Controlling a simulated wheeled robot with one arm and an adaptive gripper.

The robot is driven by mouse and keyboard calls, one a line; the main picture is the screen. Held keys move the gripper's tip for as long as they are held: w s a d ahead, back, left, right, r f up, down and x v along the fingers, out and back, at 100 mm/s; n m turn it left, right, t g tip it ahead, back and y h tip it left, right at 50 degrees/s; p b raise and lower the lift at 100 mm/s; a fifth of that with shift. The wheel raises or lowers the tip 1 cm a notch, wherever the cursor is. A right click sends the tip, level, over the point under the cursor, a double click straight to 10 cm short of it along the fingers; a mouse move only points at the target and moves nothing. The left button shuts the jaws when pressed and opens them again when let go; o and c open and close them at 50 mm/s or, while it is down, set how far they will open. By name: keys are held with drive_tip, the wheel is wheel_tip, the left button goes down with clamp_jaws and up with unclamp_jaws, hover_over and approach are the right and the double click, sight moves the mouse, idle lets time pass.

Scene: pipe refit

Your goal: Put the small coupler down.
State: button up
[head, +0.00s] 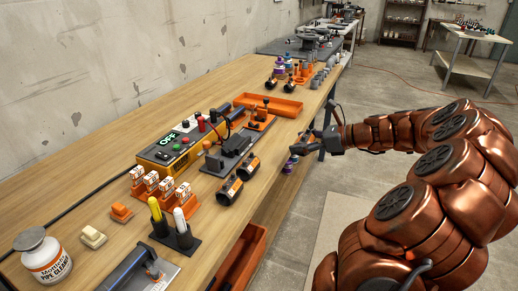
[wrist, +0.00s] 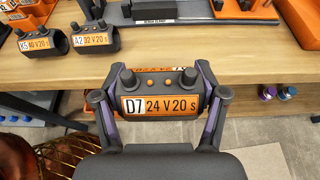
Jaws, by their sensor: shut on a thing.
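My gripper (wrist: 160,95) is shut on a dark coupler (wrist: 190,103) with an orange label reading D7 24 V 20 s. The two fingers press on its left and right ends, and the label faces the wrist camera. In the wrist view the coupler is in front of the table's edge. In the head view my gripper (head: 318,143) is by the right edge of the workbench (head: 110,100); the held coupler is too small to make out clearly there.
Two labelled couplers, A2 (wrist: 95,38) and K5 (wrist: 42,43), stand near the bench edge. The yellow control box (head: 165,152) showing OFF, an orange tray (head: 268,106) and a white cleaner bottle (head: 42,256) are on the bench. Bare wood lies between the A2 coupler and the orange tray.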

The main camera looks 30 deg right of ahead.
drive_tip(key=w+a, duration=0.2)
drive_tip(key=w, duration=0.1)
drive_tip(key=w+a+b, duration=0.1)
drive_tip(key=w+a, duration=0.1)
drive_tip(key=w, duration=0.1)
drive_tip(key=w+a+f, duration=0.1)
drive_tip(key=w+a, duration=0.2)
drive_tip(key=shift+w+f, duration=0.1)
drive_tip(key=shift+w, duration=0.25)
drive_tip(key=shift+w+a+f+b, duration=0.15)
drive_tip(key=shift+f+b, duration=0.3)
drive_tip(key=shift+f, duration=0.45)
drive_tip(key=shift+w+f+b, duration=0.2)
drive_tip(key=shift+f+b, duration=0.2)
drive_tip(key=shift+f, duration=0.5)
drive_tip(key=o, duration=0.9)
drive_tip(key=shift+c, duration=0.2)
